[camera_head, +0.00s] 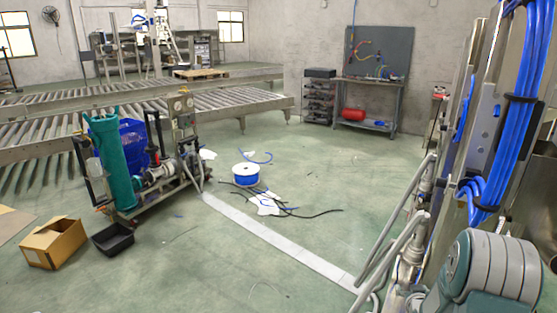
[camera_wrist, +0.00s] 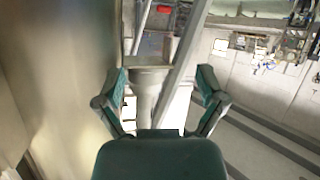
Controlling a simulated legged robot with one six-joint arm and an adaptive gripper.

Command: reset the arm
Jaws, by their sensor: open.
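My gripper (camera_wrist: 160,100) shows in the wrist view with its two green-padded fingers spread wide apart. Nothing is held between them. Beyond the fingers stand a grey metal post and a slanted metal beam (camera_wrist: 186,60); I cannot tell how far they are from the fingertips. In the head view my arm (camera_head: 492,270) shows at the lower right, close to the machine with blue hoses (camera_head: 520,110). The gripper itself is hidden in the head view.
A large metal panel (camera_wrist: 60,80) fills the left of the wrist view. A cardboard box (camera_head: 53,243), black tray (camera_head: 113,239) and pump cart (camera_head: 150,170) stand left. The middle floor is mostly clear.

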